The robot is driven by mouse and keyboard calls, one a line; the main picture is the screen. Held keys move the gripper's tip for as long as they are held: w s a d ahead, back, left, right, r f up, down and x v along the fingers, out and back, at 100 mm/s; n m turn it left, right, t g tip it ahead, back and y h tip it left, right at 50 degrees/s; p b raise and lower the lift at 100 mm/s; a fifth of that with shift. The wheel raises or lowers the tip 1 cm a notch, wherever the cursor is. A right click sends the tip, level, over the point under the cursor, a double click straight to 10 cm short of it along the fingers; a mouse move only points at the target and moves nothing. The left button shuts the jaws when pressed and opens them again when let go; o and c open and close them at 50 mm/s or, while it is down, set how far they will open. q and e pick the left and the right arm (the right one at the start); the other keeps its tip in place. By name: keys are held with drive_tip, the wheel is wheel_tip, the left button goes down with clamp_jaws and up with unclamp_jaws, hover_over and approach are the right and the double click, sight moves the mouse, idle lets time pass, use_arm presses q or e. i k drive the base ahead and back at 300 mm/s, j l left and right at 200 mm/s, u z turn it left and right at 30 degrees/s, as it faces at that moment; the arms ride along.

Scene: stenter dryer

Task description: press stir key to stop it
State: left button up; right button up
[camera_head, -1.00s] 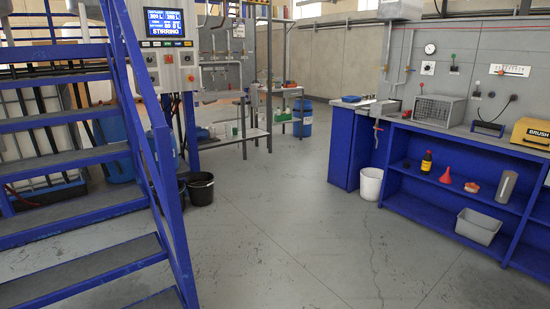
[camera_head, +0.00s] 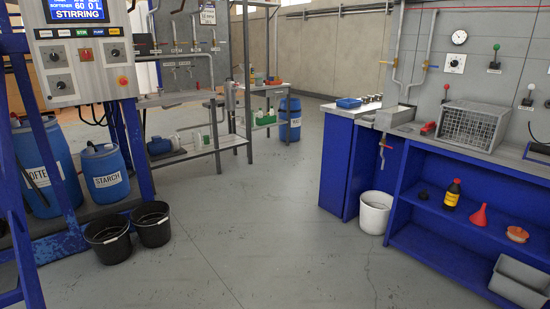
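The control panel (camera_head: 82,62) stands at the upper left on a blue post. Its screen (camera_head: 78,11) reads STIRRING, with a softener line above it; the top of the screen is cut off by the frame. Below the screen is a row of small coloured keys, with a green one (camera_head: 82,32) in the middle that seems to be the stir key; its label is too small to read surely. Knobs and a red button (camera_head: 122,81) sit lower on the panel. Neither of my grippers is in view.
Two black buckets (camera_head: 108,239) stand on the floor below the panel, beside blue drums labelled softener and starch (camera_head: 105,174). A blue workbench (camera_head: 440,205) with a white bucket (camera_head: 375,213) is at the right. The middle floor is clear.

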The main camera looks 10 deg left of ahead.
sight(79, 32)
drive_tip(key=i+j+u, duration=0.1)
drive_tip(key=i+u, duration=0.6)
drive_tip(key=u, duration=0.2)
drive_tip(key=i+l+u, duration=0.2)
drive_tip(key=i+u, duration=0.25)
drive_tip(key=i+j+u, duration=0.15)
drive_tip(key=i+u, duration=0.15)
drive_tip(key=i, duration=0.25)
